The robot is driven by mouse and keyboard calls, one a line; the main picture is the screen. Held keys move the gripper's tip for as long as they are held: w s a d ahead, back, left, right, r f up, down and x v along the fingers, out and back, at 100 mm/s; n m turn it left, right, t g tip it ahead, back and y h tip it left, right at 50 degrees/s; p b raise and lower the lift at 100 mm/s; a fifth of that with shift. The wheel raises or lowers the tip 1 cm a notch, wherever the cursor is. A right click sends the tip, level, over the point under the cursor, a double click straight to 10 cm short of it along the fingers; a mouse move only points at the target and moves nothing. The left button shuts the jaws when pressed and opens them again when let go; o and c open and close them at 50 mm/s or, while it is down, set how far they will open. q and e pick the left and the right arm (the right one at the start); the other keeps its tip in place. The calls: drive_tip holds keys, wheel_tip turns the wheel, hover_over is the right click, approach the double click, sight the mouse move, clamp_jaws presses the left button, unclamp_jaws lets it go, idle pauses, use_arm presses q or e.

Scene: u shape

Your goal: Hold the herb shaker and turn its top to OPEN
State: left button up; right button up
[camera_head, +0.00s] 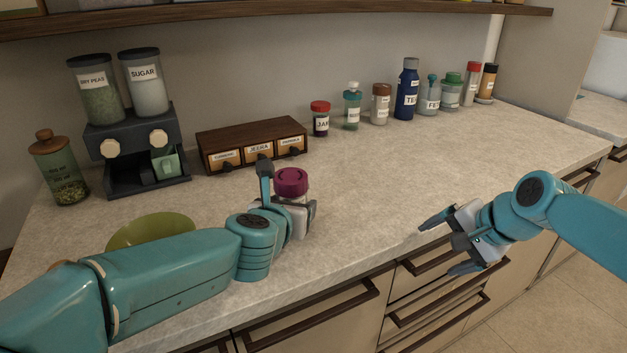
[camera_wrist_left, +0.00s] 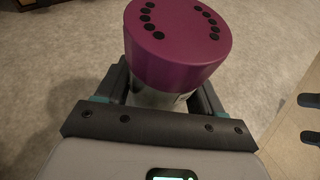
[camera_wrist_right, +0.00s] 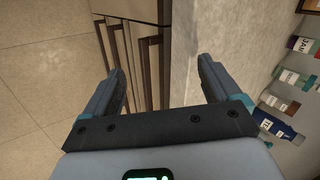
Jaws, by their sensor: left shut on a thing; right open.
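The herb shaker (camera_head: 291,184) has a purple top and a pale, clear body, and stands upright on the counter near its front edge. In the left wrist view its purple top (camera_wrist_left: 178,40) shows two curved rows of black holes. My left gripper (camera_head: 287,207) is shut around the shaker's body, below the top. My right gripper (camera_head: 446,241) is open and empty, in front of the counter's edge, to the right of the shaker. In the right wrist view its two fingers (camera_wrist_right: 162,85) are wide apart with nothing between them. No OPEN mark is readable.
A wooden drawer box (camera_head: 252,146) stands behind the shaker. A dark dispenser (camera_head: 137,150) with two jars stands at the left, and a green bowl (camera_head: 150,229) is behind my left arm. Several jars and bottles line the wall. The counter (camera_head: 400,180) right of the shaker is clear.

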sight(292, 175)
drive_tip(key=w+a+r+m+g+y, duration=0.2)
drive_tip(key=w+a+r+m+y, duration=0.2)
drive_tip(key=a+r+m+y, duration=0.75)
drive_tip(key=w+a, duration=0.1)
drive_tip(key=a, duration=0.4)
drive_tip(key=w+a+n+y, duration=0.1)
drive_tip(key=w+a, duration=0.1)
drive_tip(key=a, duration=0.3)
drive_tip(key=w+a+n+y, duration=0.1)
drive_tip(key=w+a, duration=0.1)
drive_tip(key=a, duration=0.4)
drive_tip(key=shift+f+n+g+y, duration=0.25)
drive_tip(key=shift+f+g, duration=0.05)
drive_tip(key=shift+f, duration=0.05)
drive_tip(key=c, duration=1)
